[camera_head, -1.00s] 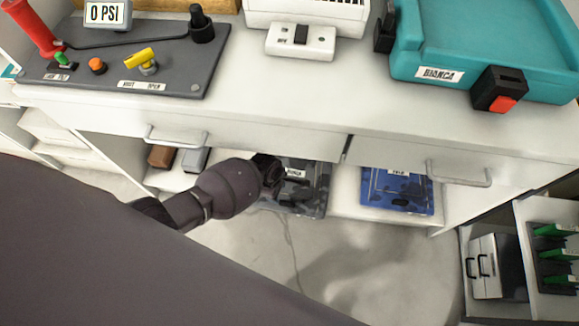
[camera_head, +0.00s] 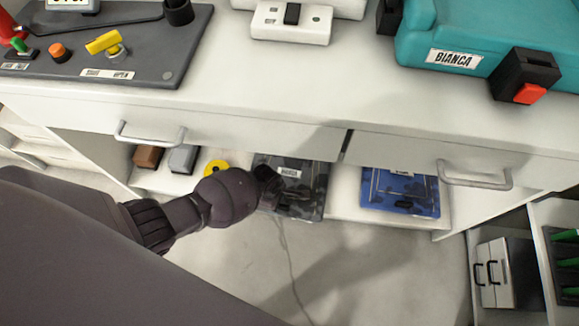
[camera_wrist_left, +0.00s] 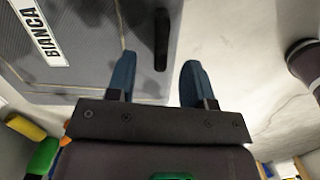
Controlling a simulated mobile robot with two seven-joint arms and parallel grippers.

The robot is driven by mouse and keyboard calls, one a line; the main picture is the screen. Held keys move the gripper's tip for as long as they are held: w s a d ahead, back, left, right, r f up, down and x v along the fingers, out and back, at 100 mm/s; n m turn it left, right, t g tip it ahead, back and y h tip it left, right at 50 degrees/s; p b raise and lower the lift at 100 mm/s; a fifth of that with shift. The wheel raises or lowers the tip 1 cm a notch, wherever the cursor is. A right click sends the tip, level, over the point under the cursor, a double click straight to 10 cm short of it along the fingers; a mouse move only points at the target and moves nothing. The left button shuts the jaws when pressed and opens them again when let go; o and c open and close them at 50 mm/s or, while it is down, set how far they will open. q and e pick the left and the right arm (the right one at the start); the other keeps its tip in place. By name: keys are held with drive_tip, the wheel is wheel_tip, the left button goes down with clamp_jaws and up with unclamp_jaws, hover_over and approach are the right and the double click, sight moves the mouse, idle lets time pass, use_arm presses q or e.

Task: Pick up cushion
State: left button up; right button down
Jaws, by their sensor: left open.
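I see no cushion that I can make out in either view. My left gripper (camera_wrist_left: 159,78) is open, with its two blue fingers apart and nothing between them. In the left wrist view a dark grey case (camera_wrist_left: 95,72) labelled BIANCA lies just beyond the fingers, with a black handle-like bar (camera_wrist_left: 161,40) on it. In the head view my left arm reaches from the left to a dark grey case (camera_head: 305,200) on the low shelf; the arm hides its left side and most of the gripper. My right gripper is not in view.
A blue case (camera_head: 400,190) lies right of the dark one. A yellow roll (camera_head: 216,168) and small boxes (camera_head: 183,158) lie left. The counter with drawer handles (camera_head: 475,180) overhangs the shelf. A teal case (camera_head: 480,40) stands on top. Floor in front is open.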

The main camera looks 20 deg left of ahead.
use_arm(q)
drive_tip(key=shift+s+f+b, duration=0.25)
drive_tip(key=shift+f+b, duration=0.05)
drive_tip(key=shift+f, duration=0.6)
drive_tip(key=shift+w+d+f+b, duration=0.15)
drive_tip(key=shift+w+f+b, duration=0.1)
drive_tip(key=shift+f+b, duration=0.1)
drive_tip(key=shift+w+r, duration=0.1)
drive_tip(key=shift+c, duration=0.5)
